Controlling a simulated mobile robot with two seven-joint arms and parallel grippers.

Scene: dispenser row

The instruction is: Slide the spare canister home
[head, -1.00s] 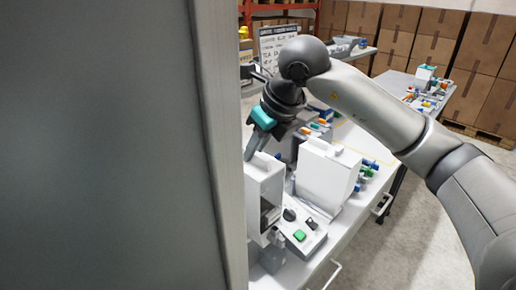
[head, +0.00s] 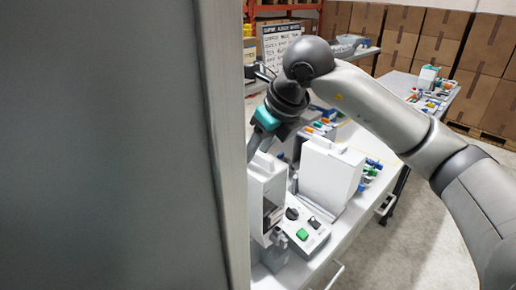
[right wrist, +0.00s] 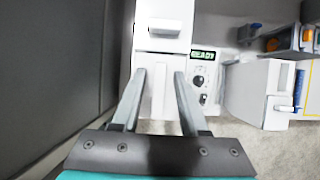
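A tall white dispenser housing (head: 267,188) stands near the grey panel, with a dark opening in its front. In the right wrist view the white housing (right wrist: 165,18) is straight ahead, with a narrow upright white bar (right wrist: 159,95) below its edge. I cannot tell whether this bar belongs to the spare canister. My right gripper (right wrist: 160,74) is open, with one finger on each side of the bar and gaps showing. In the head view my right gripper (head: 254,145) points down at the housing's top, partly hidden by the panel. My left gripper is out of view.
A large grey panel (head: 110,150) blocks the left of the head view. Small coloured parts (head: 370,170) lie behind. Floor at right is clear.

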